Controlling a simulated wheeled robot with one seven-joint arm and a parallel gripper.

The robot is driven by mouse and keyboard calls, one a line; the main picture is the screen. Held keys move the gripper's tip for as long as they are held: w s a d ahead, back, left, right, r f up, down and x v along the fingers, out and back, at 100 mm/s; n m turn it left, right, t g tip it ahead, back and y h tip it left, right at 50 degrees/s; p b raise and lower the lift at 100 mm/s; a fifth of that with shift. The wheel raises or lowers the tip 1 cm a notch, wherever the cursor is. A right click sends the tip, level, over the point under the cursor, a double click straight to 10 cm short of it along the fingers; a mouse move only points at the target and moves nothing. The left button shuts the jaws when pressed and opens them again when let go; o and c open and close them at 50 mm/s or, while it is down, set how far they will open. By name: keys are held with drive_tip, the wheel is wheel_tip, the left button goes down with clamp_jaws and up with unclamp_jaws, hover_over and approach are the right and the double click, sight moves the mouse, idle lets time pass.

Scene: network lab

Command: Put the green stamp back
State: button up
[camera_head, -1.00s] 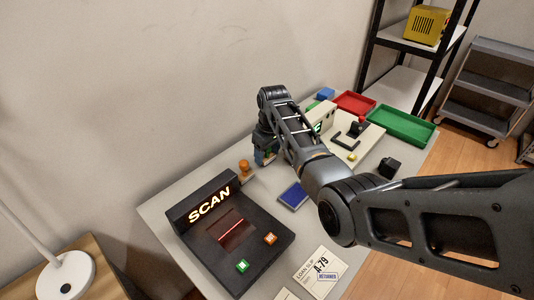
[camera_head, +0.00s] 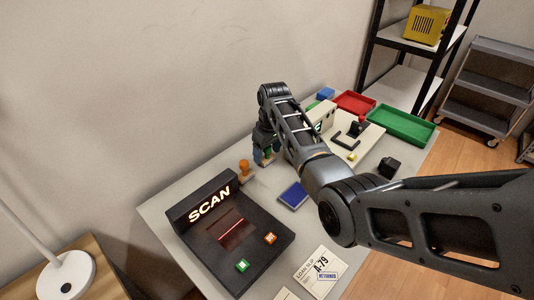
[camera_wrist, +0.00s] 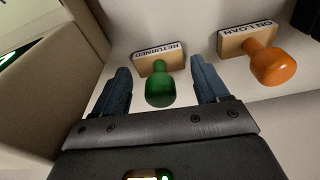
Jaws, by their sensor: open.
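The green stamp (camera_wrist: 160,84) stands upright on the table in the wrist view, its wooden block marked RETURNED. My gripper (camera_wrist: 160,78) is open, with one blue finger on each side of the green handle and a visible gap to each. In the head view my gripper (camera_head: 265,155) is low at the back of the table, and a bit of the green stamp (camera_head: 267,153) shows between its fingers. The orange stamp (camera_wrist: 270,62), marked ON LOAN, stands to the right in the wrist view. It also shows in the head view (camera_head: 244,168).
A black SCAN device (camera_head: 228,240) stands at the front left. A blue ink pad (camera_head: 293,195) and a slip (camera_head: 317,271) marked RETURNED lie right of it. A beige machine (camera_head: 352,139), red tray (camera_head: 354,101) and green tray (camera_head: 402,125) stand farther back.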

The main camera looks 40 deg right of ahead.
sight(270, 150)
drive_tip(key=r, duration=0.3)
drive_tip(key=s+r, duration=0.1)
drive_tip(key=r, duration=0.6)
drive_tip(key=shift+s+r, duration=0.15)
drive_tip(key=shift+r, duration=0.2)
drive_tip(key=shift+s, duration=0.15)
